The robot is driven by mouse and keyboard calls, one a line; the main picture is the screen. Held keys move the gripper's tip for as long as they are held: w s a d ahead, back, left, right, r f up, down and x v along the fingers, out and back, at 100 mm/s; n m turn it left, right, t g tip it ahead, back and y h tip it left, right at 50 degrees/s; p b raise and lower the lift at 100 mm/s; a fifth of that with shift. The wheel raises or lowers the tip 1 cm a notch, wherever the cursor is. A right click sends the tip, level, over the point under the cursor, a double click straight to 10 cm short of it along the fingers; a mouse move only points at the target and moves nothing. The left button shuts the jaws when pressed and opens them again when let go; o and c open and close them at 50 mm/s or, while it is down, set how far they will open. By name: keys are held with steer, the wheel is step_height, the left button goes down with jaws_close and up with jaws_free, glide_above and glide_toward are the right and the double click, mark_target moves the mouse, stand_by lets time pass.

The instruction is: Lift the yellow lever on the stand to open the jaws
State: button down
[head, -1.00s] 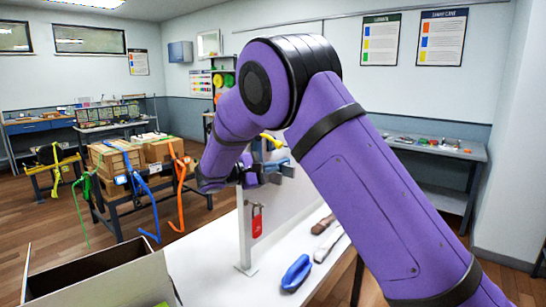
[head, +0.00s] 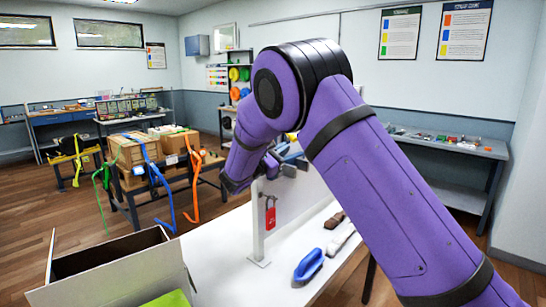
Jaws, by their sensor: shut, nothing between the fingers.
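The stand (head: 258,228) is a white upright post and panel on the white table. A small bit of yellow (head: 291,136), likely the lever, shows near its top, mostly hidden behind my purple arm. Blue parts (head: 283,149) show just below the yellow. My gripper (head: 288,169) is at the top of the stand, close to the blue parts and below the yellow. It is shut and looks empty. I cannot tell whether it touches the lever. The stand's jaws cannot be made out.
A red padlock (head: 270,218) hangs on the stand. A blue-handled tool (head: 308,265) and a brush-like tool (head: 340,238) lie on the white table (head: 222,250). An open box (head: 120,268) stands at front left. Strapped cartons (head: 130,150) stand behind, with floor between.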

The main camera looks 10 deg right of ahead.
steer(key=shift+w+d+r, duration=0.15)
steer(key=shift+w+d, duration=0.15)
steer(key=shift+d, duration=0.25)
steer(key=shift+r, duration=0.1)
steer(key=shift+s+d+r+n+t, duration=0.1)
steer(key=shift+r+n+t, duration=0.1)
steer(key=shift+r+n, duration=0.35)
steer(key=shift+s+d+r+n+t, duration=0.1)
steer(key=shift+r+n+t, duration=0.1)
steer(key=shift+r+n, duration=0.3)
steer(key=shift+a+f, duration=0.1)
